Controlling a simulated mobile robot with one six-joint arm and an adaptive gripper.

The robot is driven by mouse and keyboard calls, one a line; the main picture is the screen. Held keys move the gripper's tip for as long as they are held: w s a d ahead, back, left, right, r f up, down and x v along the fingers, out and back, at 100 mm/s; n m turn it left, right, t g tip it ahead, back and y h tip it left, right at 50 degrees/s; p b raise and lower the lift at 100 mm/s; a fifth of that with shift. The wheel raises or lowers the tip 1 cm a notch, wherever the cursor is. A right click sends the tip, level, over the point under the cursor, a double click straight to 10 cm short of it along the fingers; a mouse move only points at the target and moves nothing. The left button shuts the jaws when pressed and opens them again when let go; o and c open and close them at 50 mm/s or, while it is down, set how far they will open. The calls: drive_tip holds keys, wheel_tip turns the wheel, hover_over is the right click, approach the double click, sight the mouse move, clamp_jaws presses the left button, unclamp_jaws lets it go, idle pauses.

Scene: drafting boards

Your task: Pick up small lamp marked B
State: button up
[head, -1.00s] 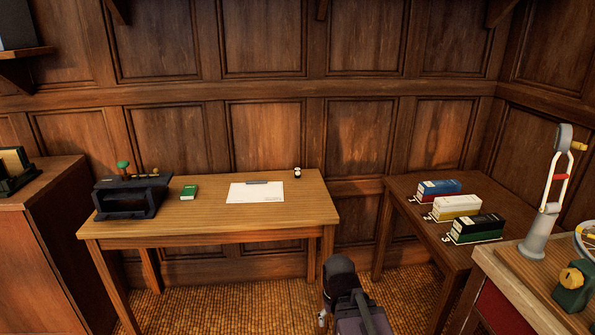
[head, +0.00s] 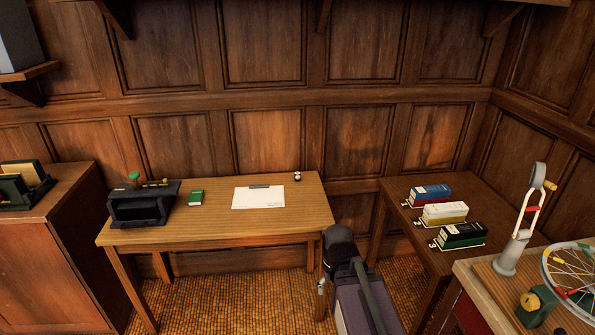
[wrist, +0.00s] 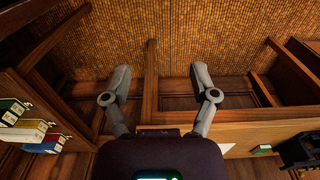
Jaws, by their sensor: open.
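No lamp with a readable B shows in either view. A tiny white and dark object (head: 297,176) stands near the back right of the middle table (head: 290,215); it is too small to tell what it is or whether it bears a mark. My gripper (wrist: 160,76) is open and empty in the wrist view, its two fingers wide apart above the floor, beside table edges and legs. In the head view my arm is low in front of the middle table's right end.
Several boxes (head: 445,214) lie on the right table (head: 399,190). A grey stand (head: 516,245) and spoked wheel (head: 577,275) are at right; a cabinet (head: 40,260) is at left.

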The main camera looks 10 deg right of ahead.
drive_tip(key=shift+r, duration=0.55)
drive_tip(key=shift+c, duration=1.3)
